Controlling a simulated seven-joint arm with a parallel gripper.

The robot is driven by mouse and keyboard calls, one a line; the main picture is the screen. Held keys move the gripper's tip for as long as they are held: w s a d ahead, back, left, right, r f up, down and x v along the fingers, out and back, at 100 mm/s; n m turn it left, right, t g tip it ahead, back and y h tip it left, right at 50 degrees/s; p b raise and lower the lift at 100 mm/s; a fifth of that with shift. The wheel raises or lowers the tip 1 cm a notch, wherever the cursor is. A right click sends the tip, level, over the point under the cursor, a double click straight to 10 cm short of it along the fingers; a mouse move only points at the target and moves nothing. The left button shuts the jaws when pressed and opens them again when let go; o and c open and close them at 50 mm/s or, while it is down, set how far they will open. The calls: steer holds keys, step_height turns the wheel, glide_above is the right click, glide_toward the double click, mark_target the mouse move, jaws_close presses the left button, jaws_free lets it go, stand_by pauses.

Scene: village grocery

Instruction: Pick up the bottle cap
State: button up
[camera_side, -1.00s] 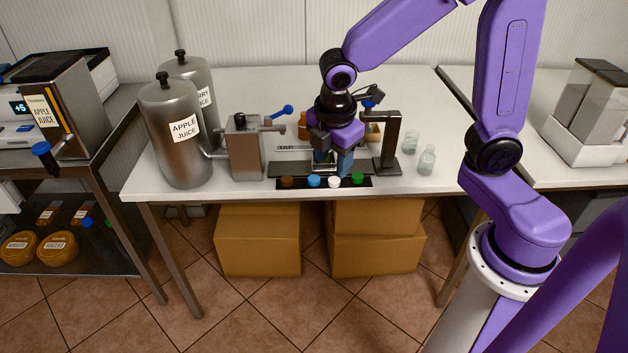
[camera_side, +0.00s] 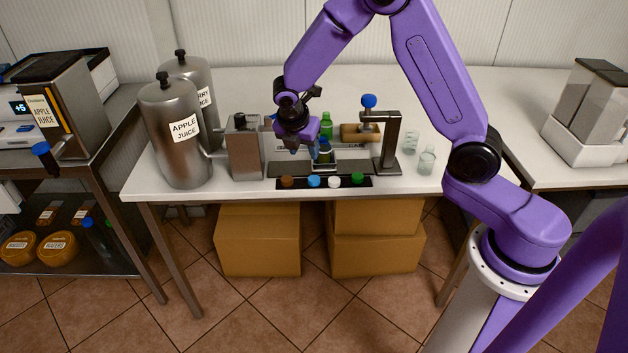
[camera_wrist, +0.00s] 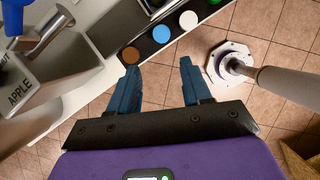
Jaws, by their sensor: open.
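Four bottle caps sit in a row on a black strip (camera_side: 325,186) at the table's front: a brown cap (camera_side: 287,181), a blue cap (camera_side: 314,181), a white cap (camera_side: 335,182) and a green cap (camera_side: 357,178). The wrist view shows the brown cap (camera_wrist: 131,55), blue cap (camera_wrist: 161,34) and white cap (camera_wrist: 188,19), with green at the top edge. My gripper (camera_side: 301,151) is above the left part of the press base, behind the brown and blue caps. In the wrist view my gripper's fingers (camera_wrist: 160,70) are apart, with no cap between them.
A black press stand (camera_side: 390,145) with a blue-knobbed lever stands right of my gripper. A steel dispenser (camera_side: 246,150) and a juice tank (camera_side: 172,140) stand to the left. The table's front edge is close.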

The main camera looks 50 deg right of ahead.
glide_toward(314, 178)
steer(key=x, duration=0.2)
steer(key=shift+w+f, duration=0.1)
steer(key=shift+f, duration=0.3)
steer(key=shift+x, duration=2.65)
steer(key=shift+d, duration=0.15)
steer(key=shift+c, duration=0.4)
steer(key=c, duration=0.7)
